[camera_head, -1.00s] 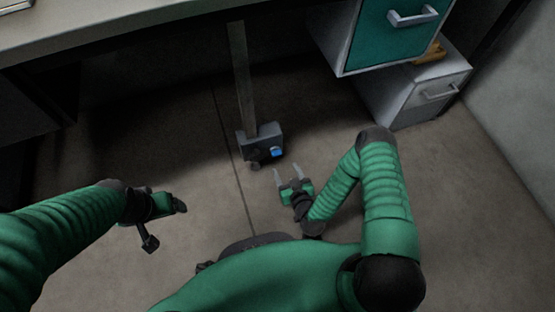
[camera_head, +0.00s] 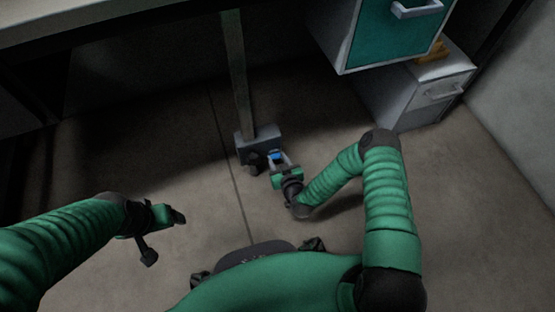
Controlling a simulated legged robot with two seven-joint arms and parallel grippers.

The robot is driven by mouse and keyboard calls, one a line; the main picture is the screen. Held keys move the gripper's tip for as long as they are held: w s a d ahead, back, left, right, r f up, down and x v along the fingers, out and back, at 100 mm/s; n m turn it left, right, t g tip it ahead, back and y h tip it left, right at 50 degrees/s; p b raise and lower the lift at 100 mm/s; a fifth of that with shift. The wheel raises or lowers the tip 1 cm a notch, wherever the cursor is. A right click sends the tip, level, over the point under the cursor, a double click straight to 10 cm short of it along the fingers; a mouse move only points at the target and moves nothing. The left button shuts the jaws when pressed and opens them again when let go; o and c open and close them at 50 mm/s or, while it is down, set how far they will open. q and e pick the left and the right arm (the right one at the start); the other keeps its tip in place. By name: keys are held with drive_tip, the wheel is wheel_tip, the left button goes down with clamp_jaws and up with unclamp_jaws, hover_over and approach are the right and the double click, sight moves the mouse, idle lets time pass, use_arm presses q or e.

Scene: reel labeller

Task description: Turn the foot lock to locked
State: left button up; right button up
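The foot lock is a small blue part (camera_head: 275,155) on the grey foot block (camera_head: 255,141) at the bottom of the table leg. My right gripper (camera_head: 279,158) is at the lock, its two fingers apart with the blue part between their tips. Whether the fingers touch it is too small to tell, and the gripper partly hides the lock. Which way the lock is set cannot be read. My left gripper (camera_head: 165,234) is open and empty above the floor at the left, well away from the foot.
The upright leg (camera_head: 237,75) rises from the foot block to the tabletop (camera_head: 95,18). A cabinet with a teal drawer (camera_head: 395,30) and a lower grey drawer unit (camera_head: 420,93) stand at the upper right. The floor (camera_head: 120,160) around the foot is clear.

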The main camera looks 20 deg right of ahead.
clamp_jaws()
